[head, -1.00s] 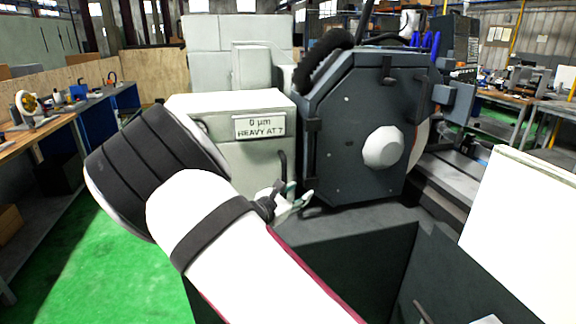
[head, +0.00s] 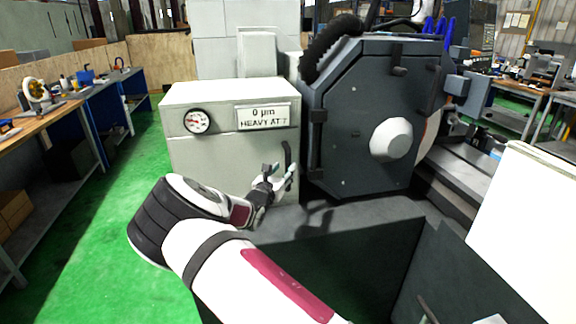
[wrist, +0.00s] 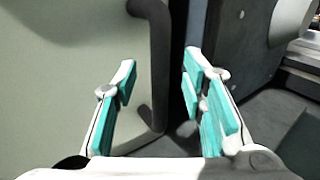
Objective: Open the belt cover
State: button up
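The pale grey-green panel (head: 235,160) with a dark upright bar handle (head: 288,158) near its right edge appears to be the belt cover; it looks closed. My gripper (head: 281,174) is at the lower part of this handle in the head view. In the wrist view, my open gripper (wrist: 160,70) has its teal-padded fingers apart, and the dark handle (wrist: 159,65) shows between the fingertips, nearer the left one in the picture. I see no clear contact with the handle.
A dial gauge (head: 197,121) and a sign (head: 263,116) are on the panel's upper part. The dark wheel guard (head: 350,150) with a pale round knob stands close to the right. A dark machine bed (head: 340,228) lies below. Green floor (head: 90,260) is free at the left.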

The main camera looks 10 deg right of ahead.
aim_at(287, 166)
jog(key=shift+x, duration=2.25)
grip_shut()
